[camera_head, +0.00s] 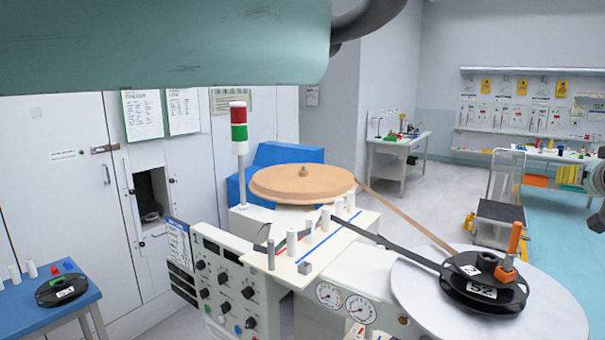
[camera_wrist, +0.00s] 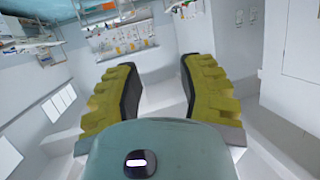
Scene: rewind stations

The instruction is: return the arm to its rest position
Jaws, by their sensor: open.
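My gripper (camera_wrist: 157,72) shows in the wrist view with its two yellow, dark-padded fingers spread wide. Nothing is between them, and they point over open room, touching nothing. A teal link of my arm (camera_head: 160,45) crosses the top left of the head view.
The rewind machine (camera_head: 235,285) fills the middle front, with a tan reel (camera_head: 300,184), a signal tower (camera_head: 239,135) and a black S2 reel (camera_head: 483,298) on a pale disc. A blue table (camera_head: 55,316) stands at left. A trolley (camera_head: 502,210) stands behind at right.

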